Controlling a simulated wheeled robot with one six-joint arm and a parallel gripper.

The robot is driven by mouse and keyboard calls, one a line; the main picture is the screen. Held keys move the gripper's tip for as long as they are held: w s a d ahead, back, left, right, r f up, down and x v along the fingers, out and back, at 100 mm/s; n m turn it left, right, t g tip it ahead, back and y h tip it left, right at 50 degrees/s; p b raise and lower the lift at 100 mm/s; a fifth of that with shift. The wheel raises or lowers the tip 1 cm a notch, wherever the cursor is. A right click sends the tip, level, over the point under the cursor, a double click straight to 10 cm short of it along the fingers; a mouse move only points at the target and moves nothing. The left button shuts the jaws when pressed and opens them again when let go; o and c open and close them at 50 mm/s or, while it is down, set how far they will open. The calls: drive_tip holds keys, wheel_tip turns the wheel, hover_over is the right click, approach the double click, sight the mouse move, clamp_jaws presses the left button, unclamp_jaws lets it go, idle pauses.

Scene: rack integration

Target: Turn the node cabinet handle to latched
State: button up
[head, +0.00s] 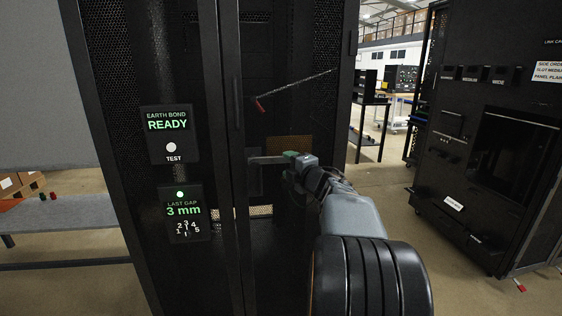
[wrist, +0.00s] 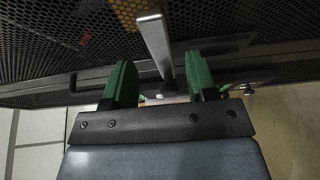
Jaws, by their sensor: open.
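The node cabinet (head: 291,55) is tall and black, with perforated mesh doors, and fills the middle of the head view. Its handle (head: 267,160) is a grey metal lever lying about level across the door. In the wrist view the handle (wrist: 154,42) is a pale bar running down toward the space between my fingers. My gripper (head: 293,157) is at the right end of the lever. In the wrist view my gripper (wrist: 161,86) is open, with one green finger on each side of the bar's line. I cannot tell whether either finger touches it.
The cabinet's left side carries an "EARTH BOND READY" panel (head: 169,134) and a "LAST GAP 3 mm" panel (head: 184,213). A red-tipped thin lead (head: 293,91) crosses the door above the handle. Another black rack (head: 490,130) stands at right. Open floor (head: 400,200) lies between them.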

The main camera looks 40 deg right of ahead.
sight(282, 160)
drive_tip(key=shift+w+d, duration=0.15)
drive_tip(key=shift+w, duration=2.4)
drive_tip(key=shift+c, duration=0.4)
clamp_jaws()
